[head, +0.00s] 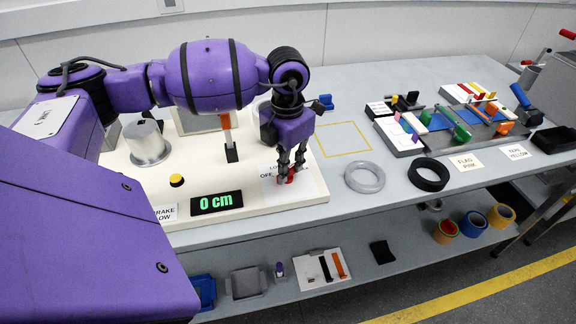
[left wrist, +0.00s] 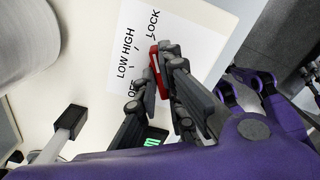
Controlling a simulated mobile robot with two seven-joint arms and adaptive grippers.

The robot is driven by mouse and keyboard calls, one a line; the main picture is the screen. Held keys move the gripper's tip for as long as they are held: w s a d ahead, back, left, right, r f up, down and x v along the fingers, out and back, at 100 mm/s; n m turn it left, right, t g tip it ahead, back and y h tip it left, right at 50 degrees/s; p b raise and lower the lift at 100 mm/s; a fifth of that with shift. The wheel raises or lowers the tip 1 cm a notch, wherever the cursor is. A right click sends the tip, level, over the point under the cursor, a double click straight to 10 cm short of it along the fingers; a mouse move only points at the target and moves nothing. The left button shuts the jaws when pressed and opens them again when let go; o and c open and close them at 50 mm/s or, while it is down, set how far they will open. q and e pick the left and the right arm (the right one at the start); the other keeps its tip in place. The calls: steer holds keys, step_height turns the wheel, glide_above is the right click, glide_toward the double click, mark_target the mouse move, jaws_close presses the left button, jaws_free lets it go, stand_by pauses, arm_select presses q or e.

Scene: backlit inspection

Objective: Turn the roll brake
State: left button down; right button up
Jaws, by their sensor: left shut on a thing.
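The roll brake is a small red knob (head: 291,175) on a white label card (head: 312,186) at the front right of the cream panel. In the left wrist view the red knob (left wrist: 155,62) sits beside the printed words OFF, LOW, HIGH and LOCK on the card (left wrist: 150,45). My left gripper (head: 287,178) reaches down from above and is shut on the knob; its dark fingers (left wrist: 160,80) hide part of it. I cannot tell which word the knob points to.
On the panel are a display reading 0 cm (head: 217,202), a yellow button (head: 176,180), a metal cylinder (head: 148,143) and an orange-handled lever (head: 228,137). Right of the panel lie a clear ring (head: 364,187) and a black ring (head: 441,175). The yellow-outlined square (head: 342,139) is empty.

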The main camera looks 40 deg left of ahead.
arm_select(q)
steer(key=shift+m, duration=0.3)
steer(key=c, duration=1.9)
jaws_free()
steer(key=shift+o, duration=0.2)
step_height(320, 180, up, 12)
